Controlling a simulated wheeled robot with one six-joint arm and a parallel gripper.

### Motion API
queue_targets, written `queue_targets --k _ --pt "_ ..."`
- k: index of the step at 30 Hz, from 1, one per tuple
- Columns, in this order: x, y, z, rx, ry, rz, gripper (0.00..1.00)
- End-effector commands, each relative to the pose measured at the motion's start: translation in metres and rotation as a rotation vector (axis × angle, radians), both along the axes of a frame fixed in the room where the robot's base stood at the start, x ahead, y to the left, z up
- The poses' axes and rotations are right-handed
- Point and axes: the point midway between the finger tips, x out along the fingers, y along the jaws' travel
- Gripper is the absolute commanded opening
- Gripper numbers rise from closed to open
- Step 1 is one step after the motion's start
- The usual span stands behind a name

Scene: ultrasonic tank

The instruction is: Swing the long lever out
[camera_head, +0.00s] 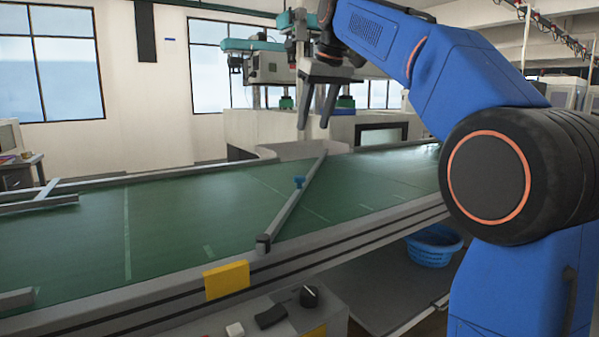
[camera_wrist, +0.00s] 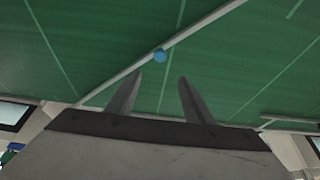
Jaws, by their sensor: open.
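The long lever (camera_head: 285,212) is a grey bar lying diagonally across the green conveyor belt, with its near end at a dark pivot block (camera_head: 263,243) on the near rail. A small blue knob (camera_head: 299,182) stands on the bar. In the wrist view the lever (camera_wrist: 193,32) runs diagonally, with the blue knob (camera_wrist: 159,56) near its middle. My gripper (camera_head: 314,128) is above the far side of the belt, fingers pointing down. In the wrist view my gripper (camera_wrist: 158,80) is open and empty, and the knob appears beyond the fingertips, apart from them.
The green belt (camera_head: 170,220) is mostly bare around the lever. A yellow block (camera_head: 226,279) sits on the near rail. A control box with a black knob (camera_head: 309,296) is in front. A blue basket (camera_head: 433,246) stands below on the right. Grey rails (camera_head: 40,201) lie at the left.

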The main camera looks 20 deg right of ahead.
Motion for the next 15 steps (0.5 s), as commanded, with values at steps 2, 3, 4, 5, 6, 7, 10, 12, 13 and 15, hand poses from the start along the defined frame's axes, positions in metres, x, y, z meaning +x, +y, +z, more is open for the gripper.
queue_targets --k 2,3,4,5,6,7,10,12,13,15 --pt "0.002 0.001 -0.005 0.000 0.001 0.001 0.47" --pt "0.004 0.001 -0.009 0.000 0.002 0.001 0.47" --pt "0.005 0.002 -0.013 0.000 0.002 0.001 0.47" --pt "0.006 0.002 -0.017 0.000 0.002 0.001 0.47" --pt "0.009 0.003 -0.023 0.000 0.003 0.001 0.47" --pt "0.010 0.004 -0.028 -0.001 0.004 0.001 0.47" --pt "0.017 0.006 -0.045 0.000 0.003 0.000 0.47" --pt "0.021 0.007 -0.056 0.000 0.004 0.000 0.47" --pt "0.024 0.008 -0.061 -0.001 0.003 0.000 0.47" --pt "0.028 0.009 -0.072 -0.001 0.003 0.000 0.47"
